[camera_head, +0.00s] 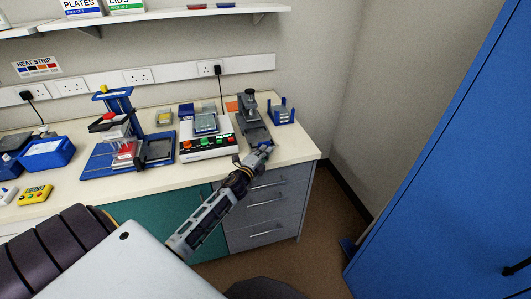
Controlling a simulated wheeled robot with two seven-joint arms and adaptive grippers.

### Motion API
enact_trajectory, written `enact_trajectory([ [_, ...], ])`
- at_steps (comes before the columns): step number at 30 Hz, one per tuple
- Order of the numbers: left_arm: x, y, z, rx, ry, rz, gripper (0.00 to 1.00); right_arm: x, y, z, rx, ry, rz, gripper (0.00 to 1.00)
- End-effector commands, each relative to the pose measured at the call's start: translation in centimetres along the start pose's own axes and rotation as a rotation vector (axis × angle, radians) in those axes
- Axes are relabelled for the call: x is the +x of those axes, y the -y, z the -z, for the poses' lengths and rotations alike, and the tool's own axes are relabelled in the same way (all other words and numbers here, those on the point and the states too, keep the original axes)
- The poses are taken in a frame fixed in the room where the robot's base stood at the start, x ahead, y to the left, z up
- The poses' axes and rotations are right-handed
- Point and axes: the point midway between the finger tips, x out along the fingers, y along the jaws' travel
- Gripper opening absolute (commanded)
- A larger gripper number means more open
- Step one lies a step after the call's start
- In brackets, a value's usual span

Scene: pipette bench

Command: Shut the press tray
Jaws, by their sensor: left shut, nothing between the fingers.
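A blue upright press (118,106) with a red-and-black head and a red part low down stands on the left of the bench. A dark flat tray (158,150) sits out to the right of its column, on the blue base; I take this as the press tray. My left gripper (264,149) is shut and empty. It shows by the bench's front edge, in front of a grey upright device (252,118), well right of the tray. Whether it touches anything is too small to tell. My right gripper is not in view.
A white machine (207,147) with coloured buttons stands between the press and the grey device. A small blue rack (282,112) is at the right end. Blue boxes (47,152) and a yellow device (36,194) are on the left. A blue cabinet (450,150) stands right.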

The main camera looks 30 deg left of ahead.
Motion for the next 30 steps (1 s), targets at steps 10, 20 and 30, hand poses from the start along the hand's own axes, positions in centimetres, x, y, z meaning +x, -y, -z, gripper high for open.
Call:
enact_trajectory([
  [10,3.1,0.1,-3.0,0.002,0.001,0.002,0.00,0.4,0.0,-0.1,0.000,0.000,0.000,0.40],
  [20,5.0,0.1,-5.0,0.001,0.001,0.001,0.00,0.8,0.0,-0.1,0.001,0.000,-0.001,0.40],
  [30,5.0,0.1,-5.0,0.000,0.001,0.001,0.00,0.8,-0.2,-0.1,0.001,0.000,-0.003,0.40],
])
